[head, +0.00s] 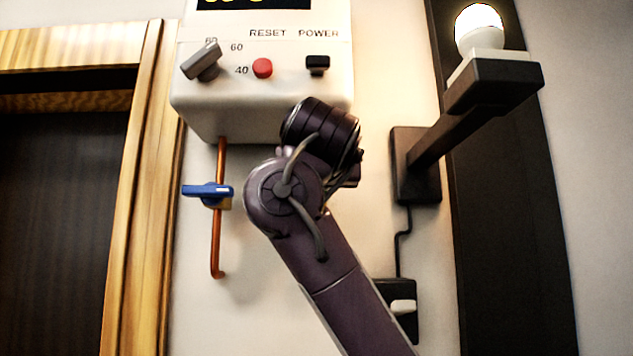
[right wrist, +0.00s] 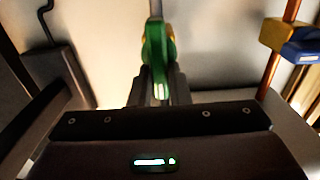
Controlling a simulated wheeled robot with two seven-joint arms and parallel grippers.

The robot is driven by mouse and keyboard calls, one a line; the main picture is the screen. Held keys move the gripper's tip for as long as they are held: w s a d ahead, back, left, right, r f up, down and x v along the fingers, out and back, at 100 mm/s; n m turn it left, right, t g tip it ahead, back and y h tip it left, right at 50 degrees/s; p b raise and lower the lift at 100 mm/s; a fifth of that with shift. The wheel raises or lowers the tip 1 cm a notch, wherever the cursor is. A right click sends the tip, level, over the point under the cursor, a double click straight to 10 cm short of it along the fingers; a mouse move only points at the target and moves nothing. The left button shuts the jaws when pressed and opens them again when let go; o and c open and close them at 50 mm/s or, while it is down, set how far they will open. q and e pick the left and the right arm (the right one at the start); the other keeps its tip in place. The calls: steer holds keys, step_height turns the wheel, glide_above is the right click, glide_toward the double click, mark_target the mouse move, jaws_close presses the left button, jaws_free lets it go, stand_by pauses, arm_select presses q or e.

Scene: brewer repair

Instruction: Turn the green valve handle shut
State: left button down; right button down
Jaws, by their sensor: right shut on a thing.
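The green valve handle (right wrist: 158,50) shows in the right wrist view at the upper middle, end towards me, with a bit of yellow behind it. A grey pipe runs up from it to the top edge. My right gripper (right wrist: 162,85) is shut on the handle, one dark finger on each side. In the head view my right arm covers the green handle and the gripper. My left gripper is in neither view.
A white heater box (head: 215,110) with a grey knob (head: 201,61), red reset button (head: 262,68) and black power switch (head: 317,65) hangs above. A blue valve handle (head: 207,191) sits on a copper pipe (head: 216,245) beside my arm. A lamp (head: 479,28) juts out right.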

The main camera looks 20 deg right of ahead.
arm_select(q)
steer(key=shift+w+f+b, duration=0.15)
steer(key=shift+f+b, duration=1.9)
arm_select(e)
steer(key=shift+s+d+f+m, duration=0.1)
steer(key=shift+d+f+m, duration=0.1)
steer(key=shift+m, duration=2.75)
steer(key=shift+s+d+f+m, duration=0.1)
steer(key=shift+d+f+m, duration=0.1)
steer(key=shift+m, duration=2.8)
steer(key=shift+d+f+m, duration=0.15)
steer(key=shift+d+m, duration=0.05)
steer(key=shift+m, duration=2.75)
steer(key=c, duration=1.7)
jaws_free()
steer(key=o, duration=0.3)
steer(key=shift+w+f, duration=0.1)
steer(key=shift+w, duration=0.15)
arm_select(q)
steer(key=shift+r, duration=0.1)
arm_select(e)
steer(key=shift+o, duration=0.2)
